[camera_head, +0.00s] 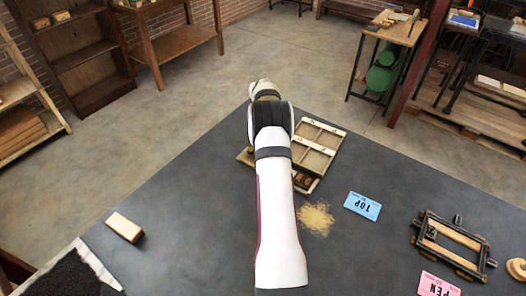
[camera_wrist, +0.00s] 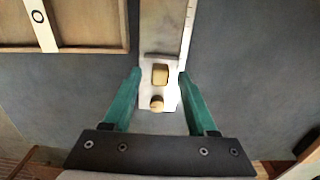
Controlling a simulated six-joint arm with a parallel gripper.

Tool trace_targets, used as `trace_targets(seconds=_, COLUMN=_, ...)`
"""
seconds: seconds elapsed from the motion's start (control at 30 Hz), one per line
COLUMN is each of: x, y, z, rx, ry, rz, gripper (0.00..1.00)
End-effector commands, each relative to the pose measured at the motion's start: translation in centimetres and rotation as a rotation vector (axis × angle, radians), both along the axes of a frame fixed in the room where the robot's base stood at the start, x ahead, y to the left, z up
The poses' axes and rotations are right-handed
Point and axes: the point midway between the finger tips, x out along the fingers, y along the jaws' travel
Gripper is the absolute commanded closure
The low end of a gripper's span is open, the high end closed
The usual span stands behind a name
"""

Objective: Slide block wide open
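In the wrist view, a long pale wooden slide (camera_wrist: 160,25) runs down from the top edge. Its near end is a whitish plate (camera_wrist: 147,84) with a tan block (camera_wrist: 160,74) and a small round wooden knob (camera_wrist: 157,103). My gripper (camera_wrist: 159,75) has its two green fingers spread on either side of this plate. The fingertips are close to the plate's edges; I cannot tell whether they touch. In the head view my white arm covers the gripper and much of this area. A wooden compartment tray (camera_head: 318,147) shows to the right of the arm.
On the dark table (camera_head: 200,215) lie a wooden block (camera_head: 124,227), tan crumbs (camera_head: 317,218), a blue card (camera_head: 362,206), a pink card (camera_head: 438,286) and a black-and-wood frame press (camera_head: 452,244). A framed tray edge (camera_wrist: 90,50) is at the wrist view's upper left.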

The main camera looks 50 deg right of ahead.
Motion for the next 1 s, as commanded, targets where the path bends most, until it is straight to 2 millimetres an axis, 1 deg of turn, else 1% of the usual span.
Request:
trace_targets(seconds=0.23, x=0.0, y=0.0, z=0.0, rx=0.0, ry=0.0, rz=0.0, gripper=0.43)
trace_targets(seconds=0.37, x=0.0, y=0.0, z=1.3, rx=-0.001, ry=0.0, rz=0.001, gripper=0.43)
trace_targets(seconds=0.47, x=0.0, y=-0.1, z=3.7, rx=-0.004, ry=-0.003, rz=0.0, gripper=0.43)
trace_targets(seconds=0.57, x=0.1, y=-0.1, z=7.0, rx=-0.004, ry=-0.003, rz=0.0, gripper=0.43)
trace_targets(seconds=0.6, x=0.0, y=-0.1, z=8.4, rx=-0.005, ry=-0.003, rz=0.0, gripper=0.43)
trace_targets(seconds=0.73, x=0.0, y=-0.1, z=12.1, rx=-0.003, ry=-0.003, rz=-0.001, gripper=0.43)
trace_targets(seconds=0.8, x=0.0, y=0.0, z=13.6, rx=-0.002, ry=-0.002, rz=-0.001, gripper=0.43)
trace_targets(seconds=0.9, x=0.0, y=0.0, z=15.1, rx=-0.001, ry=0.0, rz=0.0, gripper=0.43)
trace_targets(seconds=1.0, x=0.0, y=0.0, z=15.7, rx=0.0, ry=-0.001, rz=0.0, gripper=0.43)
